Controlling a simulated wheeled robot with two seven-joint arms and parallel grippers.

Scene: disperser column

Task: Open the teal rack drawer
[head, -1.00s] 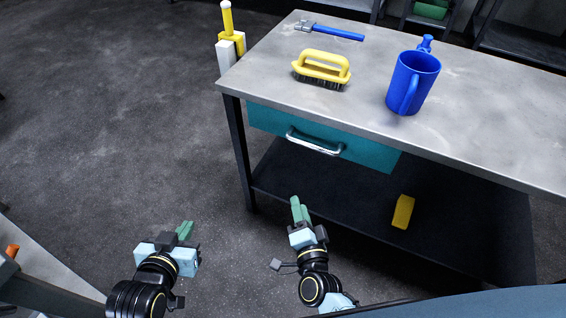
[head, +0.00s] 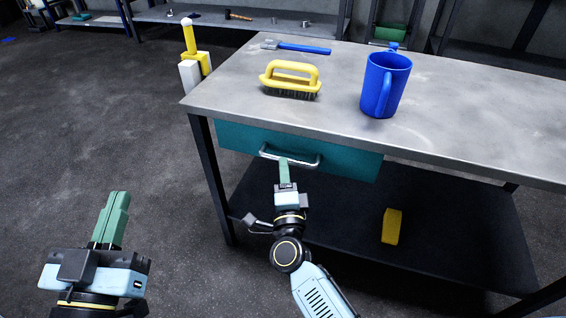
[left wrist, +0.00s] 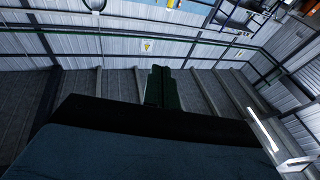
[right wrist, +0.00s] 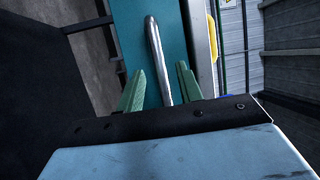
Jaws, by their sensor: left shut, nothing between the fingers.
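The teal drawer (head: 345,163) sits shut under the left part of the grey workbench top, with a silver bar handle (head: 305,163) across its front. My right gripper (head: 284,163) points at the handle, its fingertips level with the bar's left part. In the right wrist view, its green fingers (right wrist: 158,76) stand apart, one on each side of the handle (right wrist: 155,50), with gaps showing. The teal front (right wrist: 177,40) is behind. My left gripper (head: 117,200) is shut and empty, raised at the lower left, away from the bench. Its closed fingers show in the left wrist view (left wrist: 161,85).
A yellow block (head: 391,226) lies on the dark lower shelf (head: 450,240). A bench leg (head: 210,175) stands left of the drawer.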

